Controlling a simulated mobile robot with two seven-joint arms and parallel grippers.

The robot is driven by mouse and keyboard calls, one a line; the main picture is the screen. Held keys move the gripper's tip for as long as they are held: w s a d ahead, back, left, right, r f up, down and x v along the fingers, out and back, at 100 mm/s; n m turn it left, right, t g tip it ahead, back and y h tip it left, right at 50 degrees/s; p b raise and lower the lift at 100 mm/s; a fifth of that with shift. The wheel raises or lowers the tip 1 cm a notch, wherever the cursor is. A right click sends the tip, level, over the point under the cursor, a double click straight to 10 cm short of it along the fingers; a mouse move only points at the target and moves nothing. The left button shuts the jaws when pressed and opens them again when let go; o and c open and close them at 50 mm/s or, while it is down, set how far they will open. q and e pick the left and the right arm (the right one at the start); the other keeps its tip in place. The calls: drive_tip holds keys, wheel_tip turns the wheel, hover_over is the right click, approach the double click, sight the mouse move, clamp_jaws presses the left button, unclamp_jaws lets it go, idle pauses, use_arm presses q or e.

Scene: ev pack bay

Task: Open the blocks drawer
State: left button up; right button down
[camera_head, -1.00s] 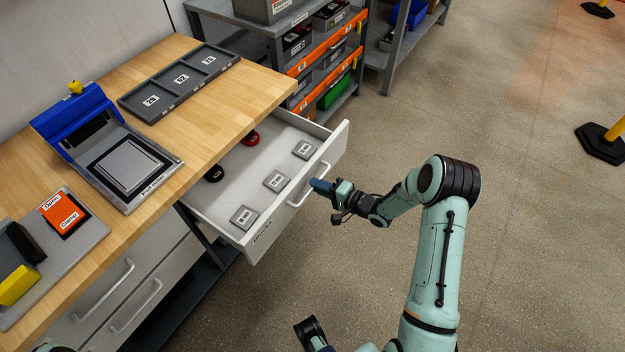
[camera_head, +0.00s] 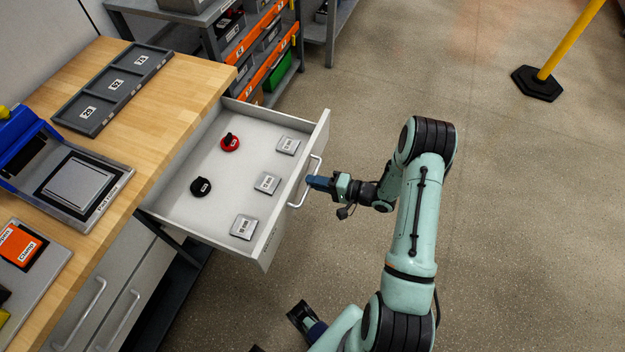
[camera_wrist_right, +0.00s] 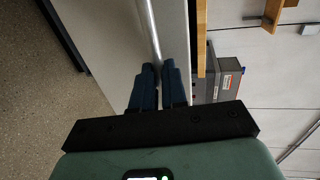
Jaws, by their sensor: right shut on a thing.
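The blocks drawer (camera_head: 180,213) is pulled out from under the wooden bench in the head view. Inside it lie several grey labelled blocks (camera_head: 267,183), a red knobbed piece (camera_head: 230,143) and a black knobbed piece (camera_head: 200,187). My right gripper (camera_head: 312,182) is at the front of the drawer, shut on its bar handle (camera_head: 297,204). In the right wrist view the two blue fingers (camera_wrist_right: 160,72) close on the handle bar (camera_wrist_right: 151,30). My left gripper (camera_head: 303,318) shows only partly at the bottom of the head view; its jaw state is unclear.
The wooden bench (camera_head: 178,92) carries a grey three-slot tray (camera_head: 113,88) and a blue-lidded fixture (camera_head: 100,190). A shelf rack (camera_head: 215,15) stands behind. The floor at right is clear up to a yellow post (camera_head: 572,40).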

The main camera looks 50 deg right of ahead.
drive_tip(key=c, duration=1.2)
unclamp_jaws()
drive_tip(key=v, duration=1.3)
drive_tip(key=shift+s, duration=0.2)
drive_tip(key=shift+w, duration=0.1)
